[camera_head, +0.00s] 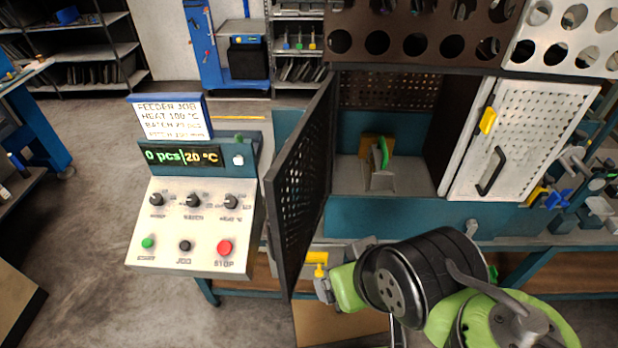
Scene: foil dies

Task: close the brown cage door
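The brown cage door (302,180) is a dark perforated panel in the head view. It stands open, swung out toward me at the left side of the cage opening, and shows almost edge-on. Behind the opening is a bay with a grey floor (347,178), holding a small grey fixture (381,178) with a green piece on it. My green and black arm reaches in from the lower right, in front of the machine and to the right of the door's lower part. I cannot make out my gripper's fingers, nor any contact with the door.
A control panel (190,228) with a "0 pcs, 20 °C" display stands left of the door. A white perforated door (525,140) with a yellow latch (488,121) is right of the opening. A yellow part (316,258) sits low beside the brown door. Open floor lies left.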

